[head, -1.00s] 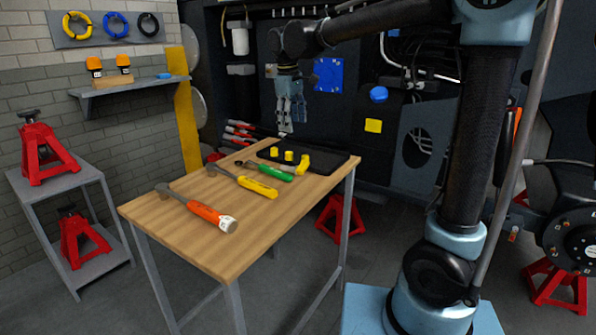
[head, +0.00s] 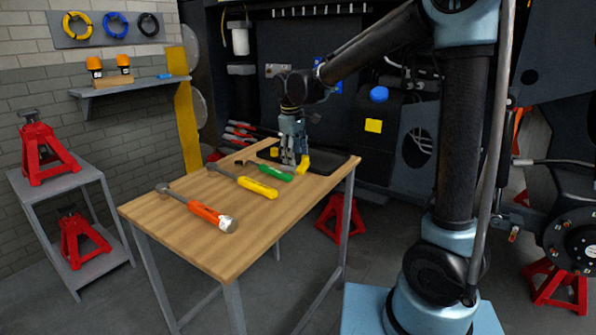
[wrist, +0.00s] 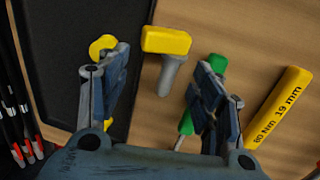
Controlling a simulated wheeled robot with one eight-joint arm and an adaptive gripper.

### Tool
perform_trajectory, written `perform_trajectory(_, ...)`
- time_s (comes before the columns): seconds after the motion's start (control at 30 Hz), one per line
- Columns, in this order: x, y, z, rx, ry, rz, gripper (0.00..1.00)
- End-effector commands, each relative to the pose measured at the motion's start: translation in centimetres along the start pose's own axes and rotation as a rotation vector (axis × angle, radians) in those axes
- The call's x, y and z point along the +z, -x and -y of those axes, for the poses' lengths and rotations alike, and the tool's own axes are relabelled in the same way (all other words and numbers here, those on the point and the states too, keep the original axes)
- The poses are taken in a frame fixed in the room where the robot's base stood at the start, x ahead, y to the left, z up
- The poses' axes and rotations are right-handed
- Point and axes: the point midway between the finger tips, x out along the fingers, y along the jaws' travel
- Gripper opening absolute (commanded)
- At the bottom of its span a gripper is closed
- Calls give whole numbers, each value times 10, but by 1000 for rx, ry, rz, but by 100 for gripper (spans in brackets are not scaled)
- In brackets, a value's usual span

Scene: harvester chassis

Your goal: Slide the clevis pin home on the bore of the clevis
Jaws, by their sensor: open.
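In the wrist view a pin with a yellow block head (wrist: 166,40) and a grey shank lies at the tray's edge. I take it to be the clevis pin. Its shank points down the picture, between my open fingers. My gripper (wrist: 158,92) is empty and points down above the pin; I cannot tell the height left. In the head view my gripper (head: 291,160) is low over the table's far side, beside a yellow piece (head: 304,162) that looks like the same pin. The clevis and its bore cannot be made out.
A black tray (wrist: 60,75) holds another yellow piece (wrist: 103,46), partly behind my left finger. A green-handled tool (wrist: 186,123) and a yellow torque-wrench handle (wrist: 282,103) lie at right.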

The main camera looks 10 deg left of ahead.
Motion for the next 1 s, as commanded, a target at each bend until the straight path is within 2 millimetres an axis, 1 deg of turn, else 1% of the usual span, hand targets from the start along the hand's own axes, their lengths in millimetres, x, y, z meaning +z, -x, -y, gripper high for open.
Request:
perform_trajectory(0.2,0,-29,0,0,-1,0,60)
perform_trajectory(0.3,0,-40,0,0,-1,0,60)
perform_trajectory(0.43,0,-47,0,0,-1,0,60)
perform_trajectory(0.67,0,-48,0,0,-1,0,60)
perform_trajectory(0.77,0,-48,0,0,0,0,40)
perform_trajectory(0.8,0,-48,0,0,0,0,31)
perform_trajectory(0.83,0,-48,0,0,-1,0,24)
perform_trajectory(0.87,0,-48,0,0,-1,0,19)
perform_trajectory(1.0,0,-48,0,0,-1,0,19)
